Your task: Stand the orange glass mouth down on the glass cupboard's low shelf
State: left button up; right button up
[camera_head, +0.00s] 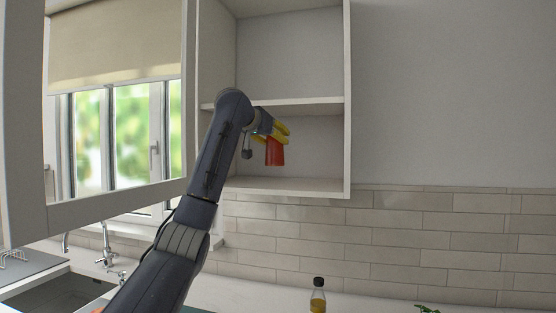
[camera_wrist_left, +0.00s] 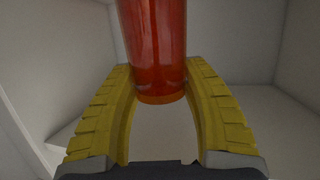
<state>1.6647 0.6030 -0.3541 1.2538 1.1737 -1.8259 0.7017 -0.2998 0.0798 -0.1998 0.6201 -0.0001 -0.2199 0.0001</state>
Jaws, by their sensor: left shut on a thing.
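The orange glass (camera_head: 275,152) looks red-orange and hangs in the open cupboard's lower compartment, above the low shelf (camera_head: 290,187). My left gripper (camera_head: 272,130) reaches in from the left and its yellow fingers are shut on the glass. In the left wrist view, the glass (camera_wrist_left: 153,45) stands between the two yellow fingers (camera_wrist_left: 163,100), with one rounded end showing near them. The fingers hide part of the glass in the head view, and I cannot tell for sure which end is the mouth. A gap shows between glass and low shelf. My right gripper is not in view.
The cupboard's middle shelf (camera_head: 300,104) is just above my gripper, and its right side wall (camera_head: 347,110) is to the right. A white-framed door (camera_head: 90,208) stands open at left. The low shelf looks bare. A bottle (camera_head: 318,297) stands on the counter below.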

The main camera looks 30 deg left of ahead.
aim_at(268, 152)
pick_arm(q)
jog(key=shift+w+a+f, duration=0.2)
jog(key=shift+w+f, duration=0.5)
jog(key=shift+f, duration=0.45)
jog(key=shift+w+a+f, duration=0.25)
jog(key=shift+w+f, duration=0.5)
jog(key=shift+f, duration=0.4)
jog(key=shift+w+a+f, duration=0.2)
jog(key=shift+w+f, duration=0.5)
jog(key=shift+f, duration=0.45)
jog(key=shift+f, duration=0.1)
jog(key=o, duration=1.3)
jog(key=v, duration=1.2)
